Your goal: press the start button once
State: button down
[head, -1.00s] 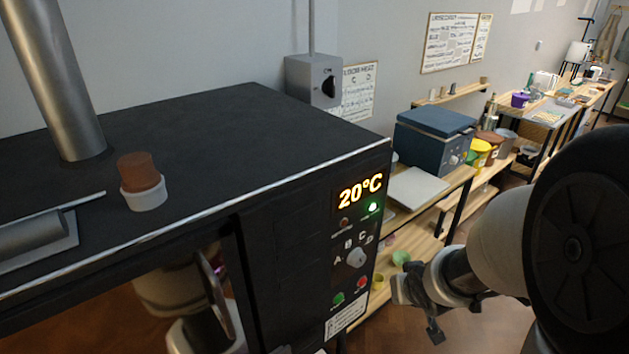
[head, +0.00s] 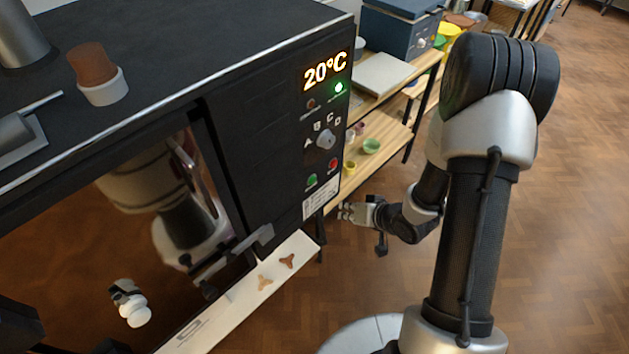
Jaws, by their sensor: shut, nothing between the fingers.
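The black kiln's control panel (head: 328,120) faces right of the picture's middle. Low on it are a green button (head: 312,180) and a red button (head: 333,163); their labels are too small to read. Above them are a rotary knob (head: 326,139) marked A to D, a lit green lamp (head: 339,88) and a display (head: 325,71) reading 20°C. My gripper (head: 345,211) is shut and empty. It appears just right of and below the buttons, pointing left, apart from the panel as far as I can tell.
A white ledge (head: 215,318) with small brown tripod pieces juts below the kiln front. A brown-and-white plug (head: 98,75) stands on the kiln top. A wooden shelf (head: 385,135) with small bowls is behind my arm. The floor at right is clear.

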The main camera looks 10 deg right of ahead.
aim_at(313, 180)
jog(key=shift+w, duration=0.1)
jog(key=w+a, duration=0.5)
jog(key=w, duration=0.2)
dwell(0.4)
jog(key=shift+a, duration=0.15)
dwell(1.1)
jog(key=shift+w+a, duration=0.15)
jog(key=shift+w, duration=0.2)
jog(key=shift+w+a+p, duration=0.3)
jog(key=shift+w, duration=0.05)
dwell(0.6)
dwell(0.3)
jog(key=shift+s+d, duration=0.55)
jog(key=shift+s, duration=0.15)
